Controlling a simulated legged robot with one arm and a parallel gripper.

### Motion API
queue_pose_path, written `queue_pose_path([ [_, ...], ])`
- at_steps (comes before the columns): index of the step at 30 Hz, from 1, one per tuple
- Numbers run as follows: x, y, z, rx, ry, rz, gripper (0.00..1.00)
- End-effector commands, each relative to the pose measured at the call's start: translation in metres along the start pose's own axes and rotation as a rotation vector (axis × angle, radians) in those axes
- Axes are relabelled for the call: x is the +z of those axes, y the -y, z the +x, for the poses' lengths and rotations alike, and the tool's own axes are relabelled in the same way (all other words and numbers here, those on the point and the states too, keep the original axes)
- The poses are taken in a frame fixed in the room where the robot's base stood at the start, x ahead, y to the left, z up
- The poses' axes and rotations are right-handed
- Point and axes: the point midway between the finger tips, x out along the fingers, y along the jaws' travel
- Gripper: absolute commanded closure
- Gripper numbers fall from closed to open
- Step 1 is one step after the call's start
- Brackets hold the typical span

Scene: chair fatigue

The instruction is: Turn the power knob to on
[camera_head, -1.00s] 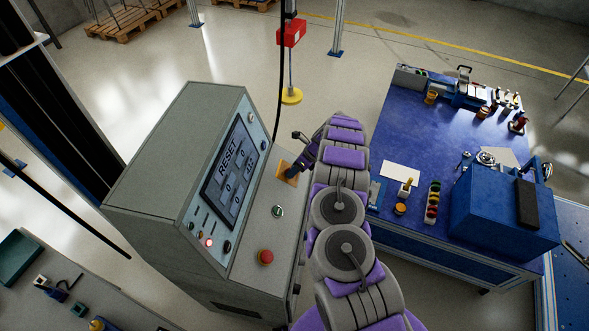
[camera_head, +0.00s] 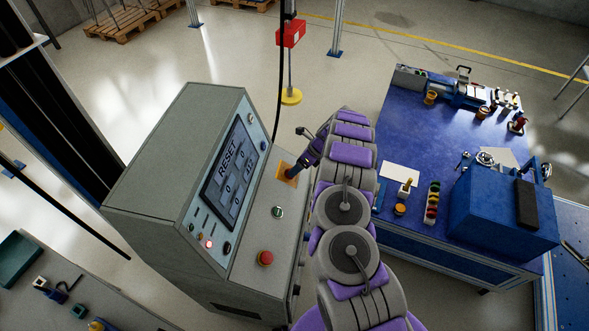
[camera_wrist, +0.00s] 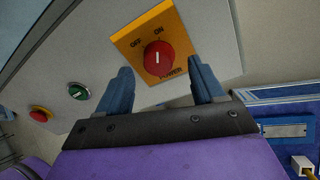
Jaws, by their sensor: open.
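The power knob (camera_wrist: 158,58) is a round red knob with a white mark, on a yellow plate (camera_wrist: 123,43) lettered OFF, ON and POWER. In the wrist view its white mark points roughly toward the top of the picture, between the OFF and ON words. My gripper (camera_wrist: 160,80) is open, with its two blue fingers spread at the lower left and lower right of the knob, apparently not touching it. In the head view the yellow plate (camera_head: 287,174) sits on the console's sloped ledge, with my gripper (camera_head: 292,172) over it, hiding the knob.
The grey console (camera_head: 165,150) has a RESET screen (camera_head: 230,172). A green button (camera_wrist: 78,91) and a red button (camera_wrist: 40,114) share the knob's panel. A blue workbench (camera_head: 420,125) with tools stands right of my arm. Open floor lies behind.

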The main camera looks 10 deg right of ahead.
Motion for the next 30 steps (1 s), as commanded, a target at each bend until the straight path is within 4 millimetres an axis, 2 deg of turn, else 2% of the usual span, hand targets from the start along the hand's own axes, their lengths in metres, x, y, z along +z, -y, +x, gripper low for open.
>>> queue_pose_path([
  [3,0.002,0.001,-0.029,-0.002,0.004,-0.001,0.32],
  [15,0.001,0.002,-0.114,-0.002,0.002,0.0,0.32],
  [22,0.001,0.002,-0.14,-0.002,0.0,0.001,0.32],
  [30,0.0,0.001,-0.145,0.0,0.0,0.002,0.32],
])
